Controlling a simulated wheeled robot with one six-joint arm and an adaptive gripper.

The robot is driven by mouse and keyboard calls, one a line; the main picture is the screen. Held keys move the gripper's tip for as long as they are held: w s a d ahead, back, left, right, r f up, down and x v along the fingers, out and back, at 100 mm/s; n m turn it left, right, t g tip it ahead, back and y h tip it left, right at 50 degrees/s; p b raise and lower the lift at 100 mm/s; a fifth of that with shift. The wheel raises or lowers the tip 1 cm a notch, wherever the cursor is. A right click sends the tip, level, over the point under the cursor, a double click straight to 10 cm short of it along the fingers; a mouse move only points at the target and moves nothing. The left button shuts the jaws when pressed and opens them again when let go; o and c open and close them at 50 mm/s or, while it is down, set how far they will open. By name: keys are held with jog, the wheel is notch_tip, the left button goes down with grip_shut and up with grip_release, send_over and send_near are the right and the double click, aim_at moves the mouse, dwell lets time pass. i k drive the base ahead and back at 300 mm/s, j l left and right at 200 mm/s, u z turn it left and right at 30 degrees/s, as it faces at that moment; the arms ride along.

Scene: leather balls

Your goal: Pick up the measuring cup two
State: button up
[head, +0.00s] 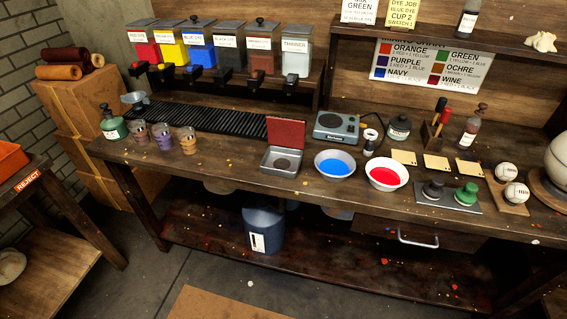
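Three small see-through cups stand in a row on the left part of the long wooden workbench (232,164). The left cup (140,133) looks brownish pink, the middle cup (162,136) purplish, and the right cup (187,141) tan to orange. They look upright and close together. I cannot read any number on them, so I cannot tell which is measuring cup two. My gripper is not in view.
A green bottle (113,125) stands left of the cups. The black ribbed mat (215,120) lies behind them, below dispensers (196,45). An open metal box (283,160), a blue-filled bowl (335,166) and a red-filled bowl (386,175) stand to the right.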

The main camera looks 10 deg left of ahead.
aim_at(163, 137)
jog(key=j+u, duration=0.1)
jog(key=u, duration=0.3)
jog(key=i+u, duration=0.15)
jog(key=u, duration=0.25)
jog(key=i+u, duration=0.1)
jog(key=u, duration=0.25)
jog(key=i+u, duration=0.1)
jog(key=u, duration=0.3)
jog(key=i+l+u, duration=0.15)
jog(key=i+u, duration=0.15)
jog(key=i, duration=0.2)
jog(key=i+l+u, duration=0.35)
jog(key=i, duration=0.15)
jog(key=i+l, duration=0.15)
jog(key=i, duration=0.1)
